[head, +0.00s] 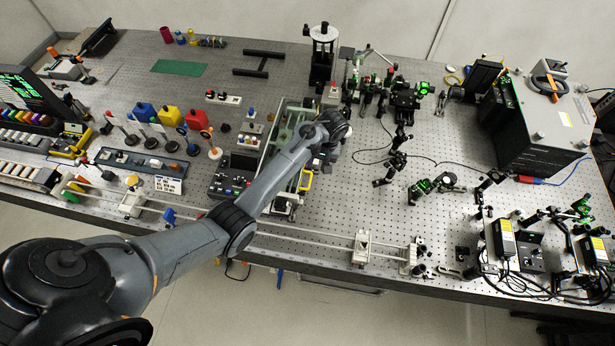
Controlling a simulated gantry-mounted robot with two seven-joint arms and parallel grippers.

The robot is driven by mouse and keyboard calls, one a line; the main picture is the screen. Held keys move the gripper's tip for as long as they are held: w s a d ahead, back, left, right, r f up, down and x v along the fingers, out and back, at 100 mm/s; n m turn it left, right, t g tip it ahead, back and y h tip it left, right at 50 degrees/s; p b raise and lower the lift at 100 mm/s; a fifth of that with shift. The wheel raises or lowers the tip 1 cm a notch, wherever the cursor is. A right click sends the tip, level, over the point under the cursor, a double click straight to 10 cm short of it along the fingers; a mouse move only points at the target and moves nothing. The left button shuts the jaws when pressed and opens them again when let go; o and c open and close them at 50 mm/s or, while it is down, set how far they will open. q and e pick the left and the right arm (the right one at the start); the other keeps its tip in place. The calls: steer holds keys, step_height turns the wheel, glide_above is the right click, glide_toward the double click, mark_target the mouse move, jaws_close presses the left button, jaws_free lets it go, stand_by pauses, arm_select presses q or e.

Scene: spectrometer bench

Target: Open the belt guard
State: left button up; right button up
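A long, clear, greenish cover in a pale frame (280,131), which looks like the belt guard, stands mid-bench in the head view. My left forearm lies across it and hides much of it. A yellow handle-like part (305,181) shows just right of my arm, near the cover's front end. My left gripper (318,165) is at the end of the arm, over the right side of the cover. Its fingers are small, dark and partly hidden, so I cannot tell whether they are open or touching anything. My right gripper is out of view.
A dark control box (232,178) sits left of the cover. A black post stand (321,55) rises behind it. Optics mounts (403,100) and thin cables lie to the right. A rail (310,236) runs along the front edge. Bare perforated bench shows right of the arm.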

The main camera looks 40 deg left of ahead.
mark_target(310, 180)
arm_select(q)
steer(key=f, duration=0.3)
steer(key=a+f, duration=0.1)
steer(key=f, duration=0.2)
steer(key=s+f, duration=0.1)
steer(key=f, duration=0.2)
steer(key=shift+a+f, duration=0.2)
steer(key=shift+f, duration=0.05)
steer(key=shift+c, duration=0.2)
jaws_close()
stand_by(1.0)
